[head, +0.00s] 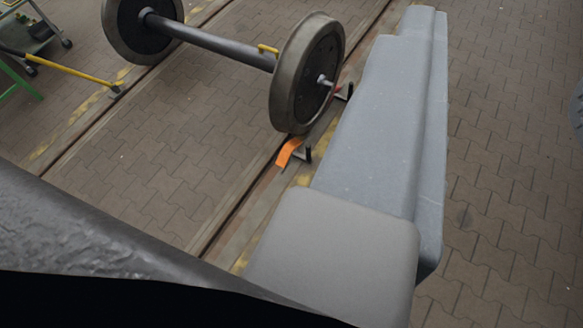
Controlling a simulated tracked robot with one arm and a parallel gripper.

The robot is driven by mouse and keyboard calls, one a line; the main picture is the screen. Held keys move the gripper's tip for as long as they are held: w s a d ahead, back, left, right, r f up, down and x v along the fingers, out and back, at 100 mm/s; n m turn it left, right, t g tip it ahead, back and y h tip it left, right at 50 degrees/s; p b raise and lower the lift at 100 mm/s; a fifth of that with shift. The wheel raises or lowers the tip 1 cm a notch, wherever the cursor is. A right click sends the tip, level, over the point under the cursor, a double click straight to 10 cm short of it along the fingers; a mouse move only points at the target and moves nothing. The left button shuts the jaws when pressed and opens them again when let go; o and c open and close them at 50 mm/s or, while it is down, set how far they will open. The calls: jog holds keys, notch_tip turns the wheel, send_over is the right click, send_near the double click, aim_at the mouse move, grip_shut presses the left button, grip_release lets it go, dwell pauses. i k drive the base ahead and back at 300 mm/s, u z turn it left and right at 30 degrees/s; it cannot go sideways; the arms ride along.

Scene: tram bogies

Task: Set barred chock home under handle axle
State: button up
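A wheelset stands on the rails at the upper middle. Its dark axle (215,42) carries a small yellow handle (268,50) close to the near wheel (306,75). An orange chock (288,152) with a black upright grip lies on the near rail, just in front of the near wheel's foot; I cannot tell whether it touches the wheel. A second chock, red with a black grip (348,91), shows partly behind that wheel. I cannot make out bars on either chock. My gripper is not in view.
Large grey blocks, seemingly my own arm, hide the floor right of the near rail. A dark rounded mass (90,240) fills the lower left. A yellow bar (80,71) and a green frame (18,80) stand at upper left. The paving between the rails is clear.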

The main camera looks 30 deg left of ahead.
aim_at(289, 149)
jog(key=u, duration=0.15)
jog(key=k, duration=0.1)
jog(key=u, duration=0.45)
jog(key=i, duration=2)
jog(key=u, duration=0.7)
